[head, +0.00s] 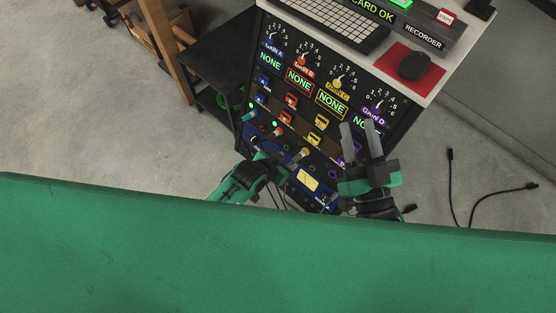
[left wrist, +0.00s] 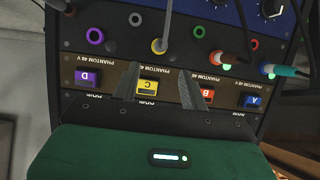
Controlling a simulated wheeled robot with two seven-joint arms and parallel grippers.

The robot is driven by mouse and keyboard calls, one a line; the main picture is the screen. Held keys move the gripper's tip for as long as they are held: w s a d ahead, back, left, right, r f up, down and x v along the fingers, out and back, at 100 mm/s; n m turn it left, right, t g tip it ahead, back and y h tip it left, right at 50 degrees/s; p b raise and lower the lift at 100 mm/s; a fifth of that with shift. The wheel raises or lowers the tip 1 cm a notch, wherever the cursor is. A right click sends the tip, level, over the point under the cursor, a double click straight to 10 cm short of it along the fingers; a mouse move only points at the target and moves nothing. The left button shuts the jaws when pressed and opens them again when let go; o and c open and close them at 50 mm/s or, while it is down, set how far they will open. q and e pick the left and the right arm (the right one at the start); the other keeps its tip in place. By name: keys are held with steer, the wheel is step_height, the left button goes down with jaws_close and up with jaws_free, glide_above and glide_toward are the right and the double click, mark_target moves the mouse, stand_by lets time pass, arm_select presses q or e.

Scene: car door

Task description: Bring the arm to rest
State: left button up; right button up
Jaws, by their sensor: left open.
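My left gripper (head: 265,165) is low in front of the rack's front panel in the head view; its fingers are hard to make out there. In the left wrist view its two fingers (left wrist: 160,74) are apart with nothing between them, over the row of phantom buttons near the yellow C button (left wrist: 147,87). My right gripper (head: 361,132) stands to the right in the head view, its two fingers pointing up and apart, with no object seen between them. It overlaps the panel's lower right part, hiding some of it.
The rack (head: 398,125) has gain knobs and buttons. Plugs sit in its sockets: teal (left wrist: 275,69), red (left wrist: 219,58) and yellow (left wrist: 160,46), with cables. A keyboard (head: 328,18) and a mouse (head: 414,66) lie on top. Loose black cables (head: 472,205) lie on the floor at right.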

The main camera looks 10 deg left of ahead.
arm_select(q)
steer(key=p+v, duration=0.1)
steer(key=v, duration=0.3)
steer(key=shift+s+a+r, duration=0.2)
steer(key=shift+s+r, duration=0.05)
steer(key=shift+s, duration=0.1)
